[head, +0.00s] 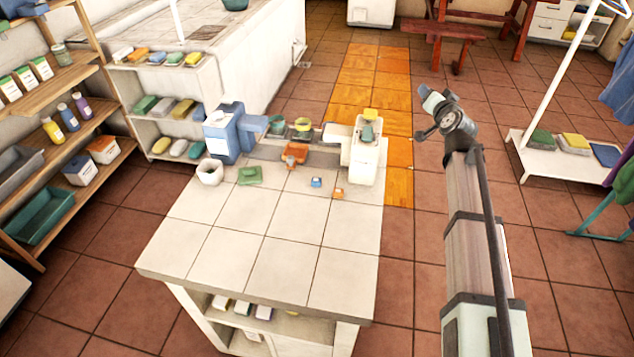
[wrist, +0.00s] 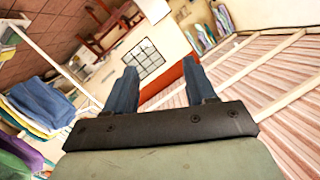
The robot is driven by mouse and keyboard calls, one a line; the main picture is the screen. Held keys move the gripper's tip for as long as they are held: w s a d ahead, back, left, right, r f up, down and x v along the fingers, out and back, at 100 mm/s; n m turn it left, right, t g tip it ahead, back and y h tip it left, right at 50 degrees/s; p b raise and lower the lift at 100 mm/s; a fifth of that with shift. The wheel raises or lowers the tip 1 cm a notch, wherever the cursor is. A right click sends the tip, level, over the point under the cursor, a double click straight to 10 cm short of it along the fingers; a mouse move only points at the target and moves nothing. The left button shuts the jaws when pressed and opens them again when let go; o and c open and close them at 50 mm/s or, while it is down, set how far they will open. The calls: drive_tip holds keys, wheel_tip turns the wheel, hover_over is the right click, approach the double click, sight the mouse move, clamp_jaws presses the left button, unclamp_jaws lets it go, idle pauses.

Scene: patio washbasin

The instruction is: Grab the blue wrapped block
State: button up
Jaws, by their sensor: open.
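A small blue block (head: 316,182) with a paler patch lies on the tiled counter (head: 285,265), near its back edge. I take it as the blue wrapped block, though its wrapping is too small to make out. My gripper (wrist: 160,88) is open and empty in the wrist view, with its two dark blue fingers apart. In the head view my arm rises at the right, beyond the counter's right edge, and its end is well apart from the block. The block does not show in the wrist view.
A small orange block (head: 338,194) lies just right of the blue one. An orange item (head: 294,154), a green sponge (head: 250,175), a white cup (head: 209,172), a blue dispenser (head: 221,140) and a white stand (head: 363,155) line the back. The counter's front is clear.

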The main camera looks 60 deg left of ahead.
drive_tip(key=s+a+r+n+g+y, duration=0.1)
drive_tip(key=s+a+r+n+g, duration=0.2)
drive_tip(key=s+a+r+n, duration=0.5)
drive_tip(key=n+g+h, duration=0.6)
drive_tip(key=n+h, duration=0.8)
approach(318, 179)
wheel_tip(318, 179, down, 9)
drive_tip(key=shift+s+a+r, duration=0.1)
drive_tip(key=shift+r, duration=0.05)
clamp_jaws()
